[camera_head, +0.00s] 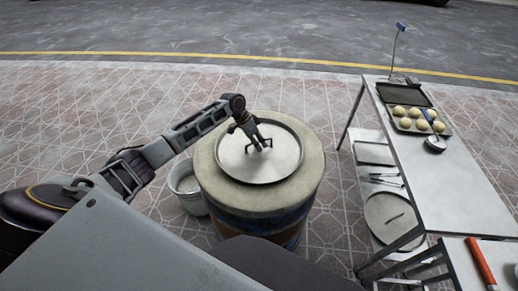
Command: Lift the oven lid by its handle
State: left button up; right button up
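The barrel oven (255,222) stands on the paving, round and pale on top with a dark, patterned side. Its round metal lid (240,168) lies flat in the top opening. My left gripper (259,147) is over the middle of the lid, pointing down, with its two fingers spread apart. The fingertips are close to the lid's surface; I cannot tell whether they touch it. The lid's handle cannot be made out and may be hidden by the gripper. The lid is not visibly raised or tilted. My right gripper is out of view.
A metal bucket (188,190) stands left of the oven. Paving behind the oven is clear.

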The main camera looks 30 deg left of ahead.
pick_arm(q)
jog(key=shift+c, duration=0.4)
grip_shut()
